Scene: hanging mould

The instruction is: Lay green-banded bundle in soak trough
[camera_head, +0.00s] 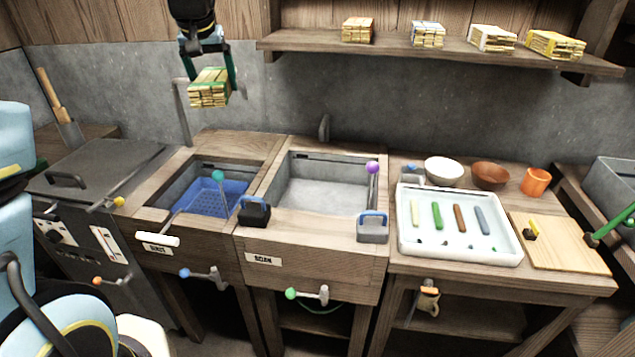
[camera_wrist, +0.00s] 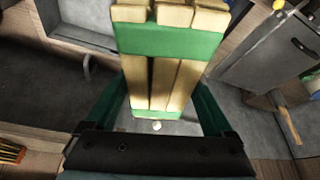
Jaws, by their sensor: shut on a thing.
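The green-banded bundle (camera_head: 209,91) of pale sticks is held in my gripper (camera_head: 209,72), whose fingers are shut on its two sides. It hangs in the air in front of the back wall, above and behind the left basin. In the wrist view the bundle (camera_wrist: 168,40) fills the upper middle, with its green band facing the camera. The soak trough (camera_head: 322,185) is the grey basin right of centre, with a label on its front that seems to read SOAK. Its visible floor is bare. My gripper is up and to the left of it.
The left basin holds a blue grid (camera_head: 215,200). Levers with a teal knob (camera_head: 218,175) and a purple knob (camera_head: 372,167) rise near the basins. A black block (camera_head: 254,212) and a grey block (camera_head: 373,227) sit on the front rim. Several bundles line the shelf (camera_head: 450,52).

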